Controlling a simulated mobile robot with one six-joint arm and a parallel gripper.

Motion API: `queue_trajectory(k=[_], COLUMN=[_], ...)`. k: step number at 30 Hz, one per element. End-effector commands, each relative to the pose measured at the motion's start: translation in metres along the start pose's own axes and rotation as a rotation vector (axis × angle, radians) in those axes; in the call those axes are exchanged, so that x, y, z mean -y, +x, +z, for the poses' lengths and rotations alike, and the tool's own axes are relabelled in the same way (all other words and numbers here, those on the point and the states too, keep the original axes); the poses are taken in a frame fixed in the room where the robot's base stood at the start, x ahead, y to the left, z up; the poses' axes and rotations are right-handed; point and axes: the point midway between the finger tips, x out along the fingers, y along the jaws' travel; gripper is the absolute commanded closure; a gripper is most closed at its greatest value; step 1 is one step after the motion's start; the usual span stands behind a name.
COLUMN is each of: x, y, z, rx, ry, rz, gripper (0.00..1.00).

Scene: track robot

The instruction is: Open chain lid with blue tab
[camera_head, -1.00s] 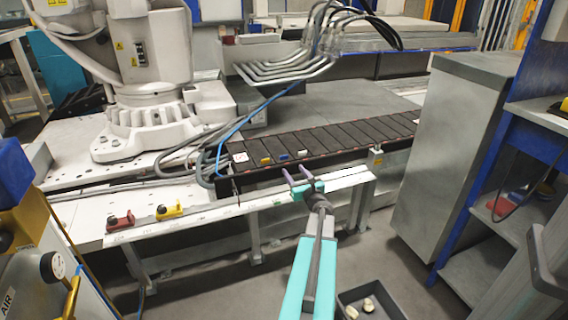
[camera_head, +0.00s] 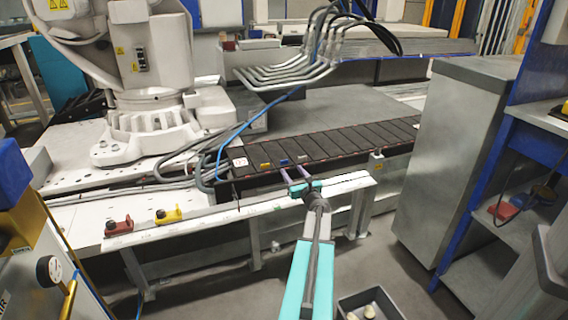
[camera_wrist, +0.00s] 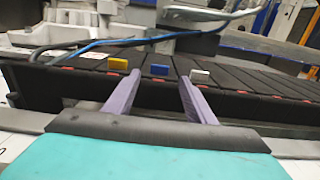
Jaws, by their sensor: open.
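The black cable chain (camera_head: 330,145) runs along the far side of the white rail, its lids lying flat and closed. Small coloured tabs sit on its near-left lids: a yellow tab (camera_head: 265,166), a blue tab (camera_head: 284,162) and a white tab (camera_head: 302,159). In the wrist view the yellow tab (camera_wrist: 118,65), blue tab (camera_wrist: 159,70) and white tab (camera_wrist: 199,76) stand in a row. My gripper (camera_head: 292,172) is open and empty, close to the chain's near side. In the wrist view its purple fingers (camera_wrist: 158,83) point at the chain, with the blue tab between and beyond them.
The white rail (camera_head: 345,185) lies under my gripper. Red (camera_head: 118,226) and yellow (camera_head: 168,215) latches sit on the ledge at left. A grey cabinet (camera_head: 440,150) stands at right. A blue hose (camera_wrist: 100,43) and grey cables cross behind the tabs.

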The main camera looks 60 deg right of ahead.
Motion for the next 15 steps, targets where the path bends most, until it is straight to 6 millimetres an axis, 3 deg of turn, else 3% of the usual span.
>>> queue_trajectory(k=[15], x=[0.001], y=[0.057], z=[-0.002], rx=[0.0], ry=[0.0], rz=[0.0], gripper=[0.5])
